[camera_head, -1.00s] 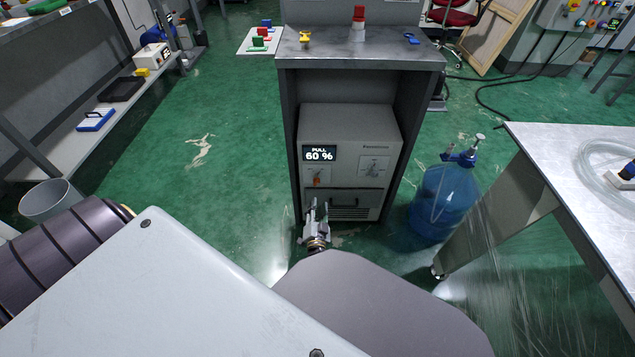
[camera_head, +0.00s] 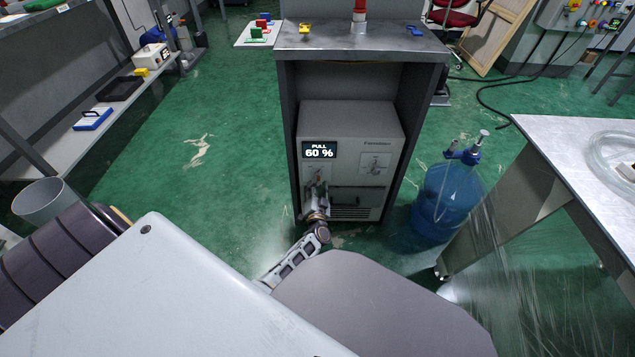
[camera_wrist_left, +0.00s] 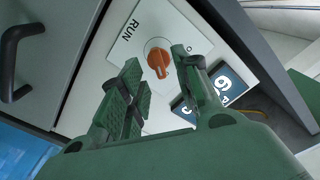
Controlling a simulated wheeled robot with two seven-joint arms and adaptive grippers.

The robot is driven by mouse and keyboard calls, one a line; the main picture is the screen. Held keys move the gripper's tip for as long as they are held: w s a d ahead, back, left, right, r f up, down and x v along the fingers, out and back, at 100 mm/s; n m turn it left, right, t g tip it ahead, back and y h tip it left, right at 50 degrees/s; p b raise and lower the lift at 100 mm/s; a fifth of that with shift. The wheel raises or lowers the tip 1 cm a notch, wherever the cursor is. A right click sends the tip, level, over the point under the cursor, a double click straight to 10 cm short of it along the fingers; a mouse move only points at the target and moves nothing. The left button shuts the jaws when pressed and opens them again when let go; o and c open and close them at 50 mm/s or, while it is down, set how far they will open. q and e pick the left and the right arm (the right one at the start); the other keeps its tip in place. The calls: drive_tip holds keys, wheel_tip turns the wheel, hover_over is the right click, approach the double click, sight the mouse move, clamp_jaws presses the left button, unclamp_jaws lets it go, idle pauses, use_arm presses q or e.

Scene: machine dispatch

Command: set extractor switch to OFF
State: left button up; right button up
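The extractor (camera_head: 352,125) is a grey box inside an open dark cabinet. Its display (camera_head: 320,150) reads "PULL 60 %". In the left wrist view, the orange switch knob (camera_wrist_left: 158,58) sits on a white plate (camera_wrist_left: 128,42) marked "RUN"; the marking on the other side is partly hidden by a finger. My left gripper (camera_head: 317,188) is in front of this plate and covers most of the switch in the head view. In the left wrist view, my left gripper (camera_wrist_left: 160,64) is open, its green fingers on either side of the knob. Contact is unclear. My right gripper is not in view.
A dark handle (camera_wrist_left: 14,65) is on the extractor's front beside the switch plate. A blue water bottle (camera_head: 445,200) stands right of the cabinet (camera_head: 290,130). A metal table (camera_head: 560,150) is further right. Green floor to the left is clear.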

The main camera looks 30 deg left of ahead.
use_arm(q)
drive_tip(key=shift+b+x, duration=0.85)
drive_tip(key=shift+x, duration=1.2)
drive_tip(key=shift+c, duration=0.5)
drive_tip(key=c, duration=0.6)
